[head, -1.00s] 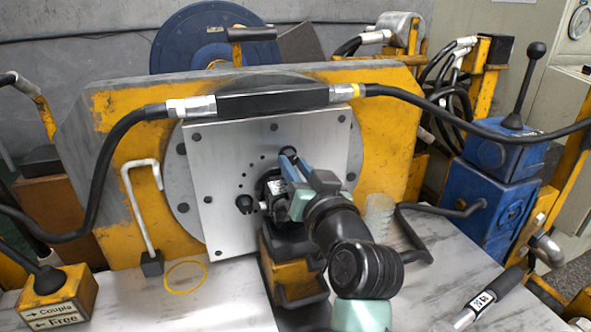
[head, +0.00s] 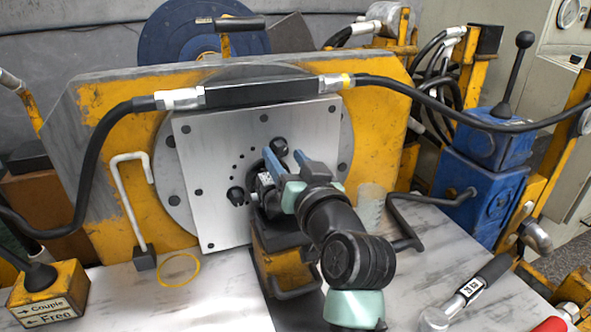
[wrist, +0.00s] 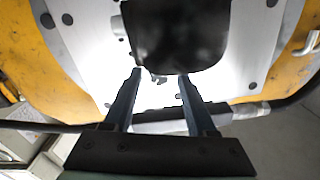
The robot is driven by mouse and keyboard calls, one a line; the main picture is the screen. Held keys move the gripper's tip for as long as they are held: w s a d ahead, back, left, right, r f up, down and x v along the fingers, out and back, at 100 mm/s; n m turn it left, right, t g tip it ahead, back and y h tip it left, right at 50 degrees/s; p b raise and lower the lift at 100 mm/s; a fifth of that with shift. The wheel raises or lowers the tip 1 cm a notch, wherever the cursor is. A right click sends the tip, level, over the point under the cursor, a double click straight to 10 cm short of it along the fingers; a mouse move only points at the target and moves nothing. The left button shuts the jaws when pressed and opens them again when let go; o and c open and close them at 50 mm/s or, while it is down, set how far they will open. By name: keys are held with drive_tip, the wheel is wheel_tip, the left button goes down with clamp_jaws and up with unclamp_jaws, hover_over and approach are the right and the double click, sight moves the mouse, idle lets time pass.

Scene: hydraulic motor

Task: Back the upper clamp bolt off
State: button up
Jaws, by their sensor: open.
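The upper clamp bolt (head: 280,145) is a dark round head on the pale square plate (head: 215,225), just above the motor. A second dark bolt (head: 235,195) sits lower left of it. The dark motor (head: 262,208) is partly hidden behind my arm; its black body (wrist: 178,35) fills the top of the wrist view. My gripper (head: 284,155) is open, its two blue fingers pointing at the plate close to the upper bolt. In the wrist view my gripper (wrist: 159,74) has its fingers apart, tips near the motor's edge. I cannot tell whether they touch the bolt.
A black manifold bar (head: 262,92) with hoses runs across the top of the plate. A white bent rod (head: 130,200) stands at the left. A yellow ring (head: 178,269) and a torque wrench (head: 468,290) lie on the bench. A blue unit (head: 480,190) stands at the right.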

drive_tip(key=p+v, duration=0.1)
drive_tip(key=v, duration=1.1)
drive_tip(key=shift+s+p, duration=0.3)
drive_tip(key=shift+s, duration=0.05)
drive_tip(key=shift+d+r, duration=0.1)
